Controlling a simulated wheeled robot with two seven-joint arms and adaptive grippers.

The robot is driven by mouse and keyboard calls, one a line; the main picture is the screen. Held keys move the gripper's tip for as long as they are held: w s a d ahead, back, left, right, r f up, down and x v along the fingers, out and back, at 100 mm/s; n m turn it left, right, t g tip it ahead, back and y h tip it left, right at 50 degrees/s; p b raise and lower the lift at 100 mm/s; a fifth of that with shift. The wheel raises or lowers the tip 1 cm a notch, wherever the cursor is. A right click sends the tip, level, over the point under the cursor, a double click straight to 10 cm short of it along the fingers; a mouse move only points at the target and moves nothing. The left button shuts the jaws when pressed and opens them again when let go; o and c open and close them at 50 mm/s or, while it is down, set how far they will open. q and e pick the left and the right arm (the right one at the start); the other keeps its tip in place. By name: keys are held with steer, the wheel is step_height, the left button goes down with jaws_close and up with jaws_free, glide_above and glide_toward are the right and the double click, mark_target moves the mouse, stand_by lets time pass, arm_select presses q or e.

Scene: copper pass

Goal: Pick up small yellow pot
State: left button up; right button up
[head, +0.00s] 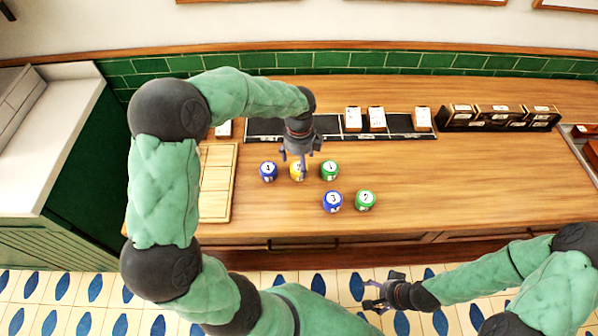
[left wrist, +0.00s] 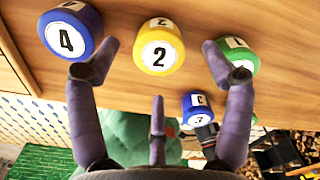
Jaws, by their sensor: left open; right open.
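The small yellow pot (head: 297,176) stands on the wooden counter, partly hidden behind my left gripper in the head view. In the left wrist view the yellow pot (left wrist: 158,48), with a white label reading 2, shows between and beyond the fingertips. My left gripper (head: 298,158) is open and empty, pointing down over the pot; its fingers (left wrist: 159,50) spread to either side and no clear contact shows. My right gripper (head: 370,294) is open and empty, low in front of the counter.
A blue pot (head: 268,172) stands close left of the yellow one, a green pot (head: 330,171) close right. Another blue pot (head: 332,202) and green pot (head: 365,201) stand nearer the front. A wooden board (head: 217,185) lies left. Dark boxes (head: 500,117) stand back right; the counter's right is clear.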

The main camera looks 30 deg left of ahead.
mark_target(299, 167)
arm_select(q)
step_height(299, 167, down, 5)
steer(key=shift+b, duration=0.8)
steer(key=c, duration=1.3)
